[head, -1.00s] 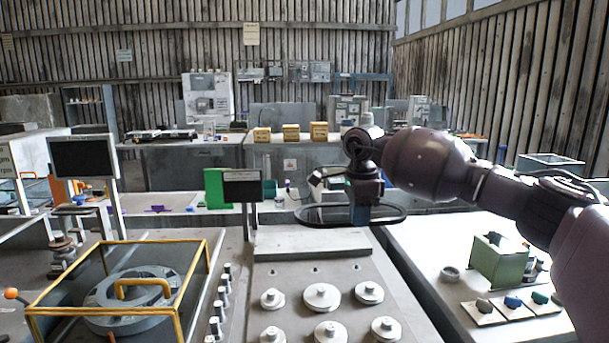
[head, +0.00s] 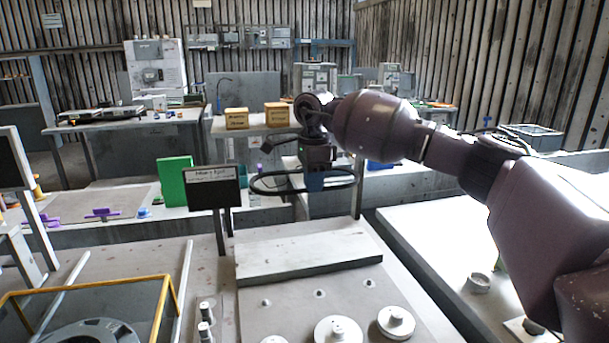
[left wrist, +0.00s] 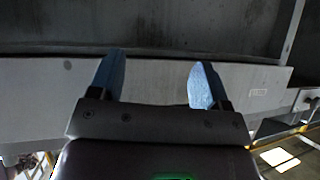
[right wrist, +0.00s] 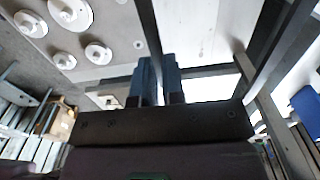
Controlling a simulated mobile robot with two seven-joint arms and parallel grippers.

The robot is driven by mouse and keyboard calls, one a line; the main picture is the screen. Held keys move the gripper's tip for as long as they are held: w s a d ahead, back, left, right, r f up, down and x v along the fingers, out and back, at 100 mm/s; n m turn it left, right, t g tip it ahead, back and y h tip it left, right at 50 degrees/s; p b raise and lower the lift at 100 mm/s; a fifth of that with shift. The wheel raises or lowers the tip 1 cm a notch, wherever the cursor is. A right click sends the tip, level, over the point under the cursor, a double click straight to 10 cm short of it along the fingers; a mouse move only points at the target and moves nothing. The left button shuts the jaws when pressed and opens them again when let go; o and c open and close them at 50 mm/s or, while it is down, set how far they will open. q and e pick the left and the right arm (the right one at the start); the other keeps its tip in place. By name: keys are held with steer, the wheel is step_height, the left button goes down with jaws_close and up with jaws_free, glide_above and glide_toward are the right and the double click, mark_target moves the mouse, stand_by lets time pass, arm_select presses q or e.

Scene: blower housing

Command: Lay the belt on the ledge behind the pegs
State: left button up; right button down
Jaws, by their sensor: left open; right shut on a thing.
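The belt (head: 268,192) is a thin black oval loop, held roughly level in the air. My right gripper (head: 314,184) is shut on it. In the head view the belt appears above and beyond the grey ledge (head: 305,252), apart from it. The right wrist view shows the closed fingers (right wrist: 157,82) and a dark strip of the belt (right wrist: 149,28). Small pegs (head: 318,293) stand in a row in front of the ledge. My left gripper (left wrist: 155,88) is open and empty in the left wrist view, over a grey surface; the head view does not show it.
Round pale pulleys (head: 338,330) sit nearest on the panel. A dark sign (head: 212,188) on a post stands left of the ledge. A yellow-framed guard (head: 160,310) is at lower left. A pale bench (head: 440,262) lies right, across a dark gap.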

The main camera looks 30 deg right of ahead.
steer(key=shift+s+f, duration=0.1)
steer(key=shift+f, duration=0.35)
steer(key=shift+f+b, duration=2.25)
steer(key=shift+f, duration=5.4)
steer(key=shift+f+b, duration=0.4)
steer(key=shift+f, duration=0.25)
arm_select(q)
steer(key=shift+g, duration=0.3)
steer(key=f, duration=0.4)
steer(key=shift+s+d+f, duration=0.1)
steer(key=shift+d+f, duration=0.1)
arm_select(e)
steer(key=shift+f, duration=0.15)
arm_select(q)
steer(key=shift+r, duration=0.1)
steer(key=shift+s+f, duration=0.1)
steer(key=shift+f, duration=0.1)
arm_select(e)
steer(key=shift+f, duration=0.45)
